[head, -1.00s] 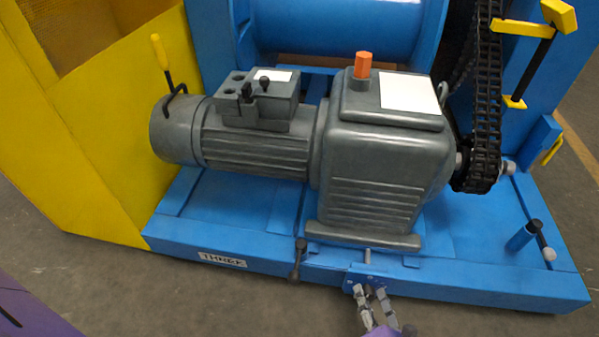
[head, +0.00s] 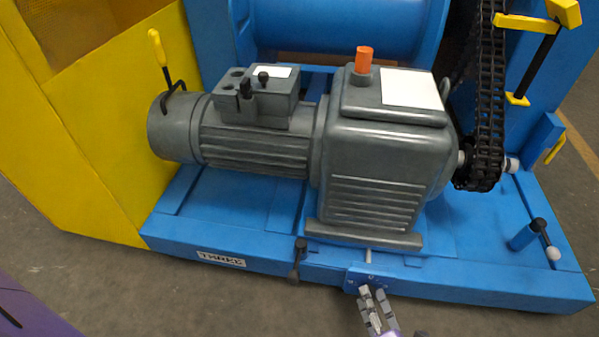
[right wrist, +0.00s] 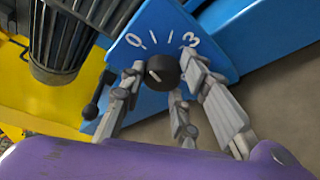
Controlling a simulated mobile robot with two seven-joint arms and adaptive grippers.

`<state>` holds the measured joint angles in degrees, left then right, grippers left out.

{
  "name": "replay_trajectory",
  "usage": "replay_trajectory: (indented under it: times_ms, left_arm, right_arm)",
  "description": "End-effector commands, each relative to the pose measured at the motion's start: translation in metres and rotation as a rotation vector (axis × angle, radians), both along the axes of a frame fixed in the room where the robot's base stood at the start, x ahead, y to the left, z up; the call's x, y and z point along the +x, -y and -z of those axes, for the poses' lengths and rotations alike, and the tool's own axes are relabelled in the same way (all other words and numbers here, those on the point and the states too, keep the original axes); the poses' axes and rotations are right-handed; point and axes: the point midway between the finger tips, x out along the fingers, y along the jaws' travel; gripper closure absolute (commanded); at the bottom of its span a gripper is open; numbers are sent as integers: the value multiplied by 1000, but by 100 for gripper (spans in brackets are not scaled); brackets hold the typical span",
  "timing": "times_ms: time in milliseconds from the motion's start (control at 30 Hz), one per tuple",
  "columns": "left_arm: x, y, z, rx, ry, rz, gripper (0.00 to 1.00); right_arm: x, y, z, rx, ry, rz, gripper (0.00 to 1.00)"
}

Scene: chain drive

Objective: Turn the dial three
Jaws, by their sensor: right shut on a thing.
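The dial (right wrist: 162,72) is a round black knob with a short white pointer line, on a blue plate (right wrist: 190,30) marked 0, two strokes and 3. The pointer line lies on the knob's left part, slanting up-left, roughly to the 0 side. My right gripper (right wrist: 165,70) is shut on the dial, its grey fingers around it. In the head view my right gripper (head: 372,291) is at the blue bracket (head: 367,278) on the frame's front edge. The dial itself is hidden there. My left gripper is not in view.
A label reading THREE (head: 221,259) is on the blue base's front, left of a small black-knobbed lever (head: 297,262). The grey motor and gearbox (head: 370,170) stand behind the bracket. A chain (head: 488,110) runs at the right. Floor in front is clear.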

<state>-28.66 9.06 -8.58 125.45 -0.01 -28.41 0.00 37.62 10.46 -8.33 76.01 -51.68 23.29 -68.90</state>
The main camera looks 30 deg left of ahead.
Motion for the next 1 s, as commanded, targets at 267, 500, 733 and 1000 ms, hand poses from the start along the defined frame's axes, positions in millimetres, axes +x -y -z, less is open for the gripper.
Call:
replay_trajectory:
  times_ms: [267, 500, 733, 1000]
  left_arm:
    - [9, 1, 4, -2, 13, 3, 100]
    - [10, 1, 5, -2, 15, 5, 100]
    - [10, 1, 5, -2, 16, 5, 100]
    - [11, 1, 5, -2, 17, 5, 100]
  right_arm:
    - [2, -5, -4, 261, -72, -10, 97]
    - [3, -4, -3, 466, -138, -9, 97]
    - [3, -3, -2, 619, -186, -10, 97]
    - [4, -2, -2, 725, -218, -11, 97]
